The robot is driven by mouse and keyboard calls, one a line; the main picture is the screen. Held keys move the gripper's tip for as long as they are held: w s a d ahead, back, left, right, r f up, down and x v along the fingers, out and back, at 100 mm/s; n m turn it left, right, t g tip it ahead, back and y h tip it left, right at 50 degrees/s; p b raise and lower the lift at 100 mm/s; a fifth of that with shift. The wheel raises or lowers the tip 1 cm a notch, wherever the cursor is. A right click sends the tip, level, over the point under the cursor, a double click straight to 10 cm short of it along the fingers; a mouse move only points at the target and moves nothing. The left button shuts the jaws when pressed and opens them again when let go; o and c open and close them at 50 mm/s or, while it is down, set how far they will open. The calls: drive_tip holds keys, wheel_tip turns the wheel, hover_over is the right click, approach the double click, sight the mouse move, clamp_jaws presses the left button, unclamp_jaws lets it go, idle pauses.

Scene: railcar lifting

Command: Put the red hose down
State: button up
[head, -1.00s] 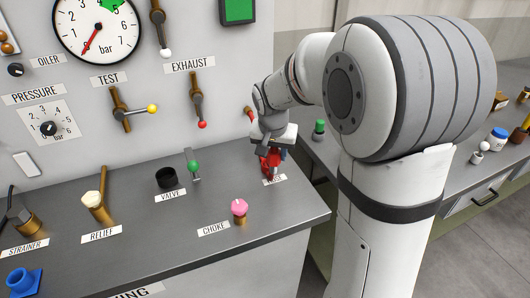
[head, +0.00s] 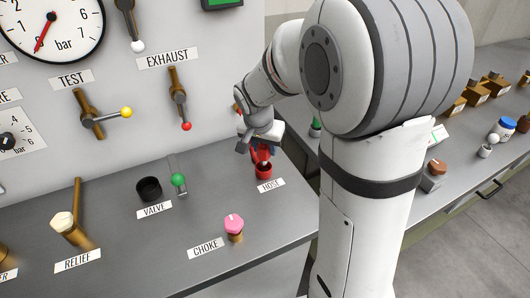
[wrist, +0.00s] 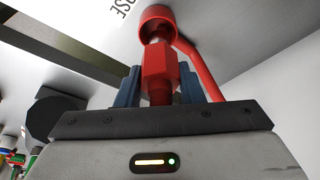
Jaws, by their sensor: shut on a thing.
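The red hose (head: 262,152) is held in my gripper (head: 262,146) over the back right part of the bench, just behind the HOSE label (head: 271,185). In the wrist view, the blue fingers of my gripper (wrist: 158,86) are shut around the hose's red hex-shaped fitting (wrist: 158,65). A wider red round cup-like piece (wrist: 157,17) is at the fitting's far end, and it also shows low over the bench in the head view (head: 264,171). A red tube (wrist: 197,66) runs beside the fitting. I cannot tell whether the cup-like piece touches the bench.
The pink-topped CHOKE knob (head: 234,225), the green-knobbed lever (head: 178,181) and the black VALVE cup (head: 149,188) stand to the left. The red-tipped EXHAUST lever (head: 179,100) is on the panel. Bare bench (head: 205,212) lies between them.

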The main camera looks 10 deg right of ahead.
drive_tip(key=shift+f, duration=1.2)
drive_tip(key=shift+f, duration=0.15)
drive_tip(key=o, duration=1.1)
drive_tip(key=shift+c, duration=0.2)
drive_tip(key=shift+r, duration=0.25)
drive_tip(key=v, duration=1.1)
drive_tip(key=s+d+f+n+y, duration=0.1)
drive_tip(key=s+n, duration=0.2)
drive_tip(key=s, duration=0.6)
drive_tip(key=s+d+f+n+y, duration=0.1)
drive_tip(key=s+f+n, duration=0.1)
drive_tip(key=s, duration=0.7)
drive_tip(key=shift+s+n+b, duration=0.3)
drive_tip(key=shift+n+b, duration=0.05)
drive_tip(key=shift+n, duration=0.55)
